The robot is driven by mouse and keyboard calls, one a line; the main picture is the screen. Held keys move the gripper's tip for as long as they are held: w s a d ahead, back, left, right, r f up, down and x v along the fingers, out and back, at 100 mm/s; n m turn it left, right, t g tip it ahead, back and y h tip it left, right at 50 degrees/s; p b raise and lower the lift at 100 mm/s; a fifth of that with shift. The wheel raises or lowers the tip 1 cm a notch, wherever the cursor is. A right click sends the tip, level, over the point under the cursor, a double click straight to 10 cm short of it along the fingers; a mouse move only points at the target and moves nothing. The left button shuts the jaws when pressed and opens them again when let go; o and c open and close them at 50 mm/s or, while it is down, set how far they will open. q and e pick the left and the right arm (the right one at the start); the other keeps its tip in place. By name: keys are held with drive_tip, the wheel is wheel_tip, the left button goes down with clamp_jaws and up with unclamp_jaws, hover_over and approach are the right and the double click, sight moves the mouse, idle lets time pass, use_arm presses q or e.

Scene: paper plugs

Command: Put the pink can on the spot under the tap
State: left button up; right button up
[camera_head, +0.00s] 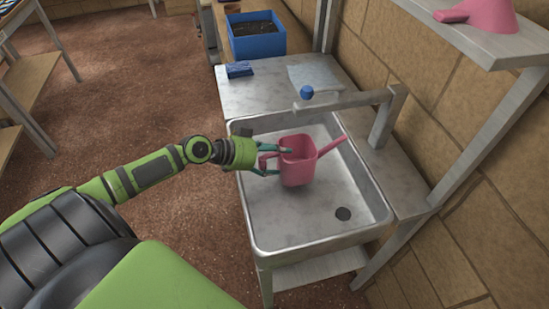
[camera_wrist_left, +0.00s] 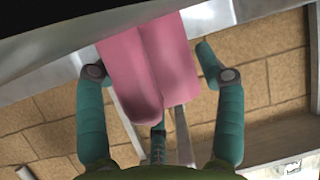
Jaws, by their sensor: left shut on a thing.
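The pink can (camera_head: 298,170), a watering can with a spout reaching up to the right, is upright in the metal sink (camera_head: 265,215). My left gripper (camera_head: 277,160) is shut on the can's handle side. In the left wrist view the pink can (camera_wrist_left: 170,65) shows between the teal fingers of my left gripper (camera_wrist_left: 150,75). I cannot tell whether the can touches the sink floor. No marked spot under the tap is visible. My right gripper is not in view.
A dark drain (camera_head: 343,214) is in the sink's near right part. A blue box of soil (camera_head: 256,37), a blue sponge-like block (camera_head: 239,69) and a pale cloth (camera_head: 313,77) lie beyond the sink. Another pink object (camera_head: 480,14) stands on the upper right shelf.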

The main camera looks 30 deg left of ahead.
use_arm(q)
drive_tip(key=shift+w+f, duration=0.1)
drive_tip(key=shift+f, duration=0.55)
drive_tip(key=shift+f+b, duration=0.6)
drive_tip(key=shift+b, duration=0.2)
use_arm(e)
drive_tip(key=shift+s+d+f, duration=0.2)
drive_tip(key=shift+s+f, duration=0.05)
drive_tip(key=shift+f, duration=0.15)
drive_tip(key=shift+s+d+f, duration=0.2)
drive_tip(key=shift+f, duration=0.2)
use_arm(q)
drive_tip(key=o, duration=1.6)
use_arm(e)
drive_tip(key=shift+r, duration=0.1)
